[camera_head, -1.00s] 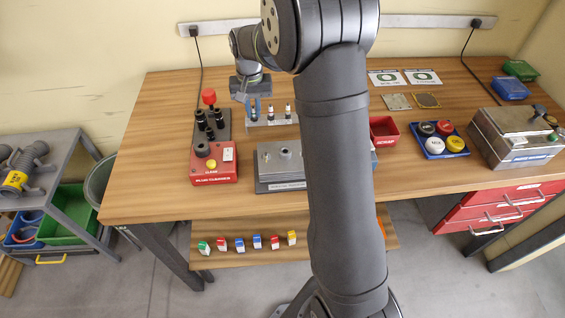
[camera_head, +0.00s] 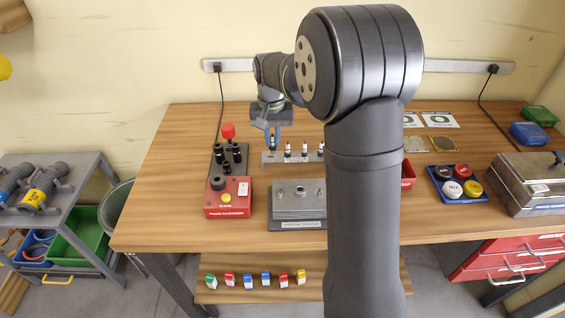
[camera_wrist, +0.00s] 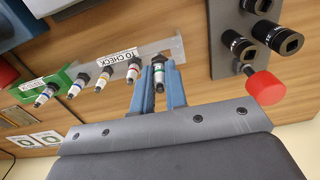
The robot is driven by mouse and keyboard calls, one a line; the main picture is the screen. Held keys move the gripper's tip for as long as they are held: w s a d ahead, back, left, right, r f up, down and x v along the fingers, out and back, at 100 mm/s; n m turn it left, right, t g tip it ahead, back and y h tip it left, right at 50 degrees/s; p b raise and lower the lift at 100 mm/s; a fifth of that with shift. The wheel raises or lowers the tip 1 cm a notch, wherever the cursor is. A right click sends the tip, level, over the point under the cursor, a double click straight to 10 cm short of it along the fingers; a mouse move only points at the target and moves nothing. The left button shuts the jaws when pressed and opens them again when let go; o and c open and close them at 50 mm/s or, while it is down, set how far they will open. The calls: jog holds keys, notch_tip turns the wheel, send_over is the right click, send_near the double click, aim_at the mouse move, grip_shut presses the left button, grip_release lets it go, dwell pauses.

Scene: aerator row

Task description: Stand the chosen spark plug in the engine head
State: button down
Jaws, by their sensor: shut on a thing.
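My gripper (camera_head: 272,138) is at the left end of the plug rack (camera_head: 312,157) in the head view. In the wrist view its blue fingers (camera_wrist: 162,84) are shut on a spark plug (camera_wrist: 159,76) with a green band, at the end of the row. I cannot tell whether this plug is seated or lifted. Several other plugs stand in the rack (camera_wrist: 172,46), marked TO CHECK; one is this white plug (camera_wrist: 132,71). The engine head (camera_head: 283,204), a grey block with a hole on top, lies in front of the rack, apart from my gripper.
A red box (camera_head: 240,196) with a yellow button stands left of the engine head. Black sockets (camera_head: 236,153) and a red knob (camera_head: 228,131) are close left of my gripper. Colored small boxes (camera_head: 265,280) line the lower shelf. My arm hides part of the table's middle.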

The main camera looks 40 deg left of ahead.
jog(key=s+d+r+m, duration=0.1)
jog(key=s+d+r, duration=0.25)
jog(key=d, duration=0.35)
jog(key=s+d+r+m, duration=0.15)
jog(key=d+r, duration=0.25)
jog(key=d, duration=0.4)
jog(key=shift+s+f, duration=0.15)
jog(key=shift+f, duration=2.3)
jog(key=shift+f, duration=0.5)
jog(key=shift+f, duration=0.85)
jog(key=c, duration=1.4)
grip_release()
jog(key=shift+o, duration=0.2)
